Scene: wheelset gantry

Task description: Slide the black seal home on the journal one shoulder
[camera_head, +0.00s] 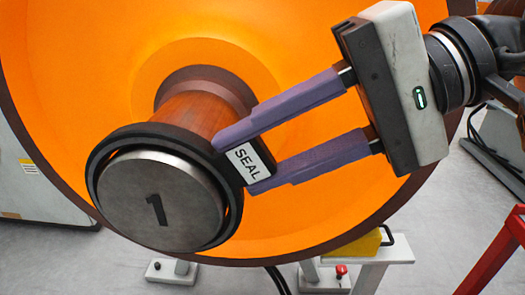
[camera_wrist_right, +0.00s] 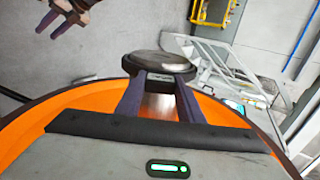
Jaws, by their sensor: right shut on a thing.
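The black seal (camera_head: 118,148) is a ring around the outer end of journal one, close behind its grey end face (camera_head: 160,205) marked "1". A dark gap shows between ring and face edge at the right. My right gripper (camera_head: 232,162) is shut on the seal's tab, labelled SEAL (camera_head: 247,164), at the ring's right side. The brown journal shaft (camera_head: 192,112) runs back to a darker stepped collar, the shoulder (camera_head: 210,78), with bare shaft between it and the seal. My left gripper (camera_wrist_right: 62,22) shows only in the right wrist view, away from the journal, its fingers apart and empty.
The large orange wheel (camera_head: 60,60) stands directly behind the journal. Below are a white stand with a yellow block (camera_head: 355,247) and a red button (camera_head: 341,270). A red frame (camera_head: 492,262) is at the lower right. Open grey floor lies beyond the journal's end.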

